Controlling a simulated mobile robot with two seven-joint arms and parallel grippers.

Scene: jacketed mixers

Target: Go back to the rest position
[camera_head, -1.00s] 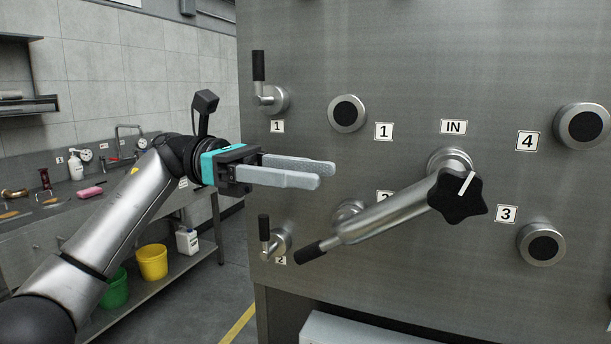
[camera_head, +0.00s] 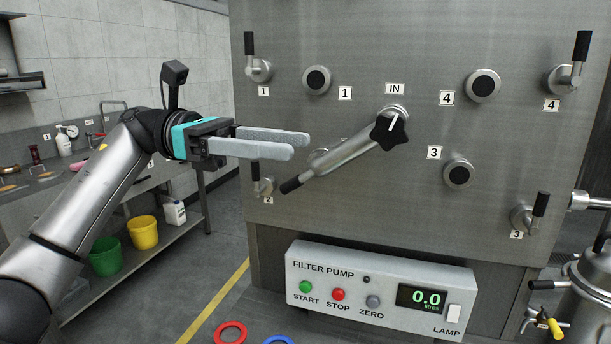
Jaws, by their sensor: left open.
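My left gripper (camera_head: 283,144) is open and empty, its two grey fingers pointing right. It is in front of the steel panel (camera_head: 300,30), at the panel's left part, and hides a bit of it. A long silver swing pipe (camera_head: 345,156) with a black star knob (camera_head: 389,131) under the IN label slants down to the left. Its black end (camera_head: 291,185) is below and near the fingertips; I cannot tell the gap in depth. My right gripper is not in view.
Lever valves (camera_head: 259,68) and dark round ports (camera_head: 483,86) stick out of the panel. A filter pump box (camera_head: 380,285) reading 0.0 sits below. At left is a bench with a yellow bucket (camera_head: 143,233) and a green bucket (camera_head: 105,257). A metal vessel (camera_head: 590,290) stands at right.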

